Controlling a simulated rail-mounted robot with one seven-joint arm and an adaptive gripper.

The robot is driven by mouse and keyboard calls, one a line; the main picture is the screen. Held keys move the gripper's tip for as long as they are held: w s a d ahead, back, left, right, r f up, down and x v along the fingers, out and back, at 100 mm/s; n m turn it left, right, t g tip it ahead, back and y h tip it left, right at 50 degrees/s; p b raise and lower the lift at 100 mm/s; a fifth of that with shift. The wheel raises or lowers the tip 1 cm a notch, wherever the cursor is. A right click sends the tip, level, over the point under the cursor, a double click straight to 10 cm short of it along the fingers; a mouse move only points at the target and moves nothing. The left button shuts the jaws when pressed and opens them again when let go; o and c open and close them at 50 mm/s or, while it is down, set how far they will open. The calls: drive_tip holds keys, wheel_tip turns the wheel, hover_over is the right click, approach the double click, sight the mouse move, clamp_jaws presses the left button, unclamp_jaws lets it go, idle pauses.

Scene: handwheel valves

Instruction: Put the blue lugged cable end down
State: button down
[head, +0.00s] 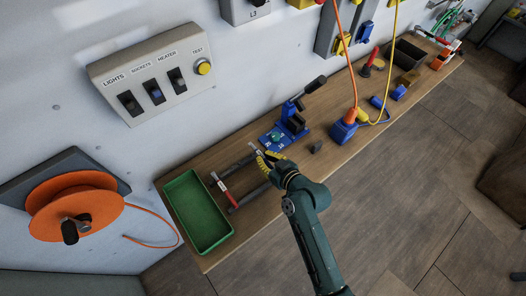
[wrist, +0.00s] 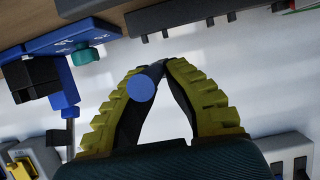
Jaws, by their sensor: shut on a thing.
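My gripper (wrist: 160,70) is shut on the blue cable end (wrist: 141,88) in the wrist view. Its round blue face points toward the camera and its dark body lies between the fingertips. The lug is hidden from this view. In the head view my gripper (head: 262,158) is over the bench, just in front of the blue-based press tool (head: 285,135). The cable end is too small and covered to make out clearly there. In the wrist view the press base (wrist: 60,40) is at upper left, apart from the cable end.
A green tray (head: 196,212) stands left on the bench (head: 330,160). A dark rack with a red-banded piece (head: 223,187) lies between tray and gripper. A blue plug with an orange cable (head: 344,130) stands to the right. A switch panel (head: 150,80) is on the wall.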

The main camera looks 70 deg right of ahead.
drive_tip(key=shift+f, duration=1.5)
drive_tip(key=shift+f+b, duration=0.25)
drive_tip(key=shift+b, duration=0.1)
drive_tip(key=c, duration=1.2)
unclamp_jaws()
drive_tip(key=shift+c, duration=0.2)
drive_tip(key=v, duration=1.6)
drive_tip(key=shift+s+f, duration=0.15)
drive_tip(key=shift+s, duration=0.2)
